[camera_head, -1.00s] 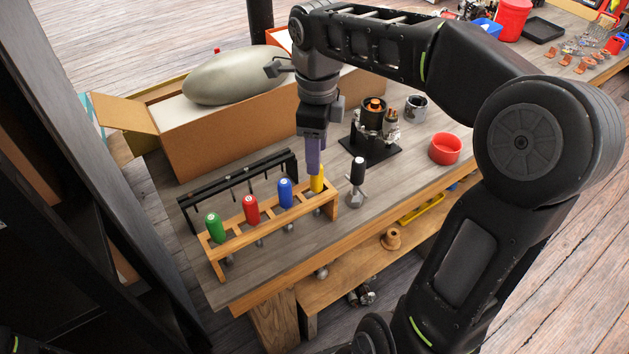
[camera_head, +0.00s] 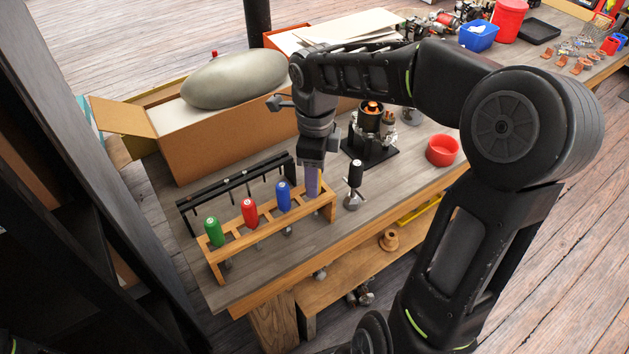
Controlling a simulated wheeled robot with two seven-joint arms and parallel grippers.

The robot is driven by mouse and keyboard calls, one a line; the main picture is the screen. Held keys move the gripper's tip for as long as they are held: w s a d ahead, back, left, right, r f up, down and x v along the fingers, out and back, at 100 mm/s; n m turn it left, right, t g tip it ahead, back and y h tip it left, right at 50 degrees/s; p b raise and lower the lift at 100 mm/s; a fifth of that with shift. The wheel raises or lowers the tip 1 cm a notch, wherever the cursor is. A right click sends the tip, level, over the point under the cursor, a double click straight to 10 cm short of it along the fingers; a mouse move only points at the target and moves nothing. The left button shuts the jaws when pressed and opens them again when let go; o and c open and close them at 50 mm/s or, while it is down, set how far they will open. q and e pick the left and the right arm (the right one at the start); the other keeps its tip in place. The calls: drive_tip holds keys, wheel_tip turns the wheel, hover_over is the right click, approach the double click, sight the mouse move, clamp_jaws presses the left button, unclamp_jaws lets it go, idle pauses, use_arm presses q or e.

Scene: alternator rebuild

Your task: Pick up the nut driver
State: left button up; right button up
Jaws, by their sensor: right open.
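A wooden rack (camera_head: 270,228) near the bench's front edge holds upright drivers. A green-handled driver (camera_head: 214,232), a red-handled driver (camera_head: 249,212) and a blue-handled driver (camera_head: 284,196) show. Which one is the nut driver I cannot tell by looks. The yellow handle at the rack's right end is hidden now behind my right gripper (camera_head: 312,190). That gripper points down over the rack's right end, with its jaws open. Whether the yellow handle lies between its fingers cannot be seen. My left gripper is not in view.
A black-handled tool (camera_head: 355,175) stands just right of the rack. A black bar rack (camera_head: 235,185) is behind it. An open cardboard box (camera_head: 215,140), an alternator stand (camera_head: 371,150) and a red bowl (camera_head: 443,150) are on the bench.

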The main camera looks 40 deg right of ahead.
drive_tip(key=shift+f, duration=0.8)
clamp_jaws()
idle(0.5)
